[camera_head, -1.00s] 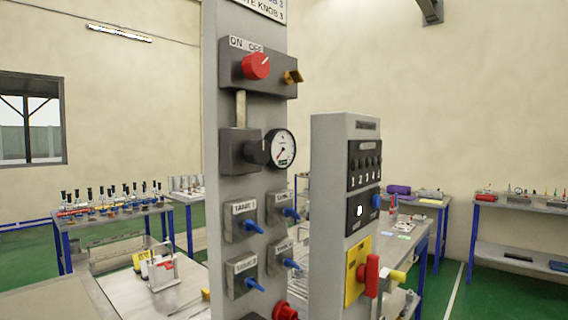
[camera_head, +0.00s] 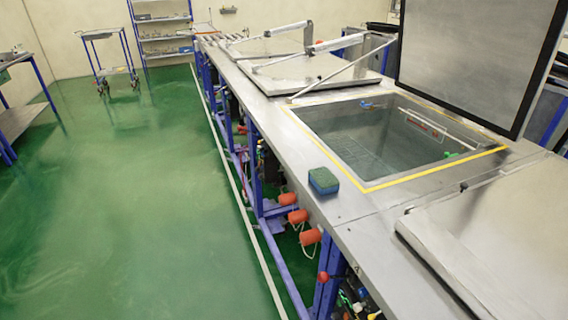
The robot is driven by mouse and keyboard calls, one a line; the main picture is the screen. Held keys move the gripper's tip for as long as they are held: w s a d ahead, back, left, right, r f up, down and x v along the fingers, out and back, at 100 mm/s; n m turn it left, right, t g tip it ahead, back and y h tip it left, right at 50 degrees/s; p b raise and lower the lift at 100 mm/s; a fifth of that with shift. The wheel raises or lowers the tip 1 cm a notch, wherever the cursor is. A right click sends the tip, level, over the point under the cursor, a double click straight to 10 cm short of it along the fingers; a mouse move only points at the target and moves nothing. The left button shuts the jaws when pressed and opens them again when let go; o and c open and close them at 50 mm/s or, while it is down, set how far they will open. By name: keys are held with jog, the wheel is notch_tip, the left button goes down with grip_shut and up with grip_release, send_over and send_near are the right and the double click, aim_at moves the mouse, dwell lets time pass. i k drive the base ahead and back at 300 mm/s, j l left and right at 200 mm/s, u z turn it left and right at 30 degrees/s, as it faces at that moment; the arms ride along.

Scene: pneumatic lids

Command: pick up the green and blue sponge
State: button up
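The green and blue sponge (camera_head: 323,181) lies on the steel bench top (camera_head: 352,228), near its left edge. Its top is dark green and its lower side is blue. It sits just outside the yellow line around an open tank (camera_head: 385,140). Nothing touches or covers the sponge. My gripper is not in view.
A lid (camera_head: 480,50) stands raised behind the open tank. Closed lids lie farther along the bench (camera_head: 320,72) and at the lower right (camera_head: 500,235). Orange-red knobs (camera_head: 298,216) stick out from the bench side. The green floor (camera_head: 150,200) to the left is wide and clear. A cart (camera_head: 105,55) and a shelf (camera_head: 165,30) stand far back.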

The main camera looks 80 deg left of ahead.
aim_at(324, 181)
jog(key=u, duration=1.75)
jog(key=i+j+z, duration=0.1)
jog(key=z, duration=0.5)
jog(key=i+j+z, duration=0.15)
jog(key=j+z, duration=0.2)
jog(key=j, duration=0.4)
jog(key=j+z, duration=0.3)
jog(key=j, duration=0.5)
